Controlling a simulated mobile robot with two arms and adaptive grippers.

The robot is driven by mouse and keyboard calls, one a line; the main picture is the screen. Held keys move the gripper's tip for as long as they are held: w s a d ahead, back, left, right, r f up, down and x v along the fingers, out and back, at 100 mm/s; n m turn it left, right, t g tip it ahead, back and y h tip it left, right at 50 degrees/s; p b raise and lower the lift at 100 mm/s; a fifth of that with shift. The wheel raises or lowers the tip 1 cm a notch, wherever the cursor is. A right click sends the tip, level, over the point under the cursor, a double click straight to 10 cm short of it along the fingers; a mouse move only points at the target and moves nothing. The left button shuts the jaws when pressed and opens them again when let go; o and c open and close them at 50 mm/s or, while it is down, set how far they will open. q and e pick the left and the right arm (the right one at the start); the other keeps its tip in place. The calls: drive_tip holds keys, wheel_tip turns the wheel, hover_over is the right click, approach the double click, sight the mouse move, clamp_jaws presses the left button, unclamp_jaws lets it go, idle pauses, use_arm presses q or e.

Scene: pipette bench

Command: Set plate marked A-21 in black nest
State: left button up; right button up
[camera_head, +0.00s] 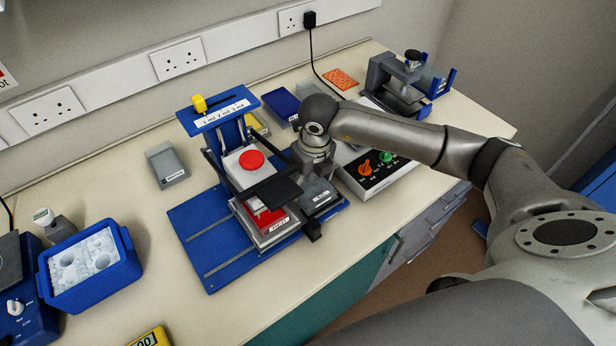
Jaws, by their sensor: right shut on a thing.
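My right gripper (304,205) comes down over the right side of the blue bench stand (205,240). It is shut on a grey plate (323,198) with a small white label, too small to read. The plate is low, at the right part of the stand. The gripper's wrist and dark fingers hide part of it, and I cannot tell whether it rests in a nest. Left of it, a red block (271,218) sits in a light grey holder with a label. I cannot make out the black nest clearly. My left gripper is not in view.
A grey labelled box (167,165) stands left of the stand. A blue ice bucket (92,266) is at the left. A control box with knobs (375,168) stands close to my right arm. A blue-and-grey device (408,85) is at the back right.

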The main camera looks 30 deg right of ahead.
drive_tip(key=shift+f, duration=0.4)
drive_tip(key=shift+d, duration=0.1)
drive_tip(key=shift+f, duration=0.1)
drive_tip(key=shift+f+b, duration=0.25)
drive_tip(key=shift+b, duration=0.15)
drive_tip(key=o, duration=1)
drive_tip(key=shift+r, duration=0.1)
drive_tip(key=shift+o, duration=0.2)
